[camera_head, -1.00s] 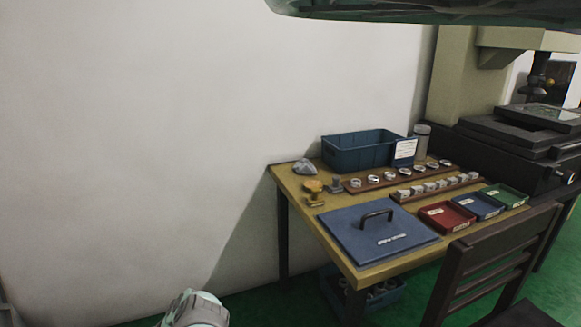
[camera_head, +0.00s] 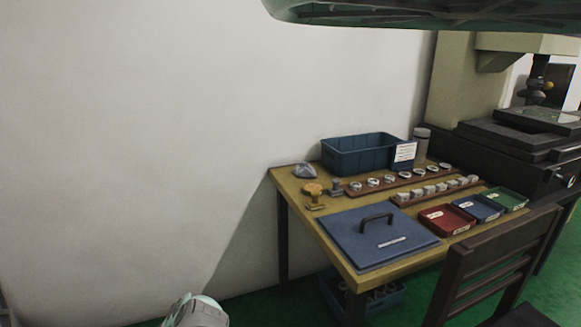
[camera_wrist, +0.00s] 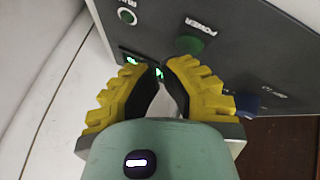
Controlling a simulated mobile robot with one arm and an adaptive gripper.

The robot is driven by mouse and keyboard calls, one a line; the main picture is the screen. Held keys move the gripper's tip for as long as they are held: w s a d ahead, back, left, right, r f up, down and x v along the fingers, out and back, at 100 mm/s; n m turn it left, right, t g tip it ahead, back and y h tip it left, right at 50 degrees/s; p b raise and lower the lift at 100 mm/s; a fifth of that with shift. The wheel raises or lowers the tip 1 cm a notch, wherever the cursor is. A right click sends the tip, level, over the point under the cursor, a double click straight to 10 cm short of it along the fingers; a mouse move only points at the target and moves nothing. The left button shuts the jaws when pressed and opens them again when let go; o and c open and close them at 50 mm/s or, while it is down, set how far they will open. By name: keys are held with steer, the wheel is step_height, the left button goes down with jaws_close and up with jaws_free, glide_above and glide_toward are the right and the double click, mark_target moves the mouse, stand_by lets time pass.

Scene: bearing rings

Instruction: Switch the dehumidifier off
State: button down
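In the wrist view a dark grey control panel (camera_wrist: 240,57) fills the upper right, on a pale cabinet side. Small green-lit parts (camera_wrist: 130,59) show near my fingertips. My gripper (camera_wrist: 158,67) has yellow ribbed fingers. Its tips are drawn close together with a narrow gap, holding nothing, in front of the panel to the lower left of the POWER button. Contact with the panel cannot be told. The panel does not show in the head view.
In the head view a table (camera_head: 350,278) holds a blue lidded cover (camera_head: 345,238), a blue crate (camera_head: 350,158), rings on racks and small coloured trays. A dark chair (camera_head: 490,260) stands in front. A machine (camera_head: 535,150) is at right. The wall at left is bare.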

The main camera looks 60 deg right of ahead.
steer(key=shift+f, duration=0.45)
steer(key=shift+f+b, duration=0.1)
steer(key=shift+b, duration=0.2)
steer(key=shift+r+p, duration=0.6)
steer(key=shift+p, duration=0.15)
step_height(320, 180, up, 6)
steer(key=p, duration=0.6)
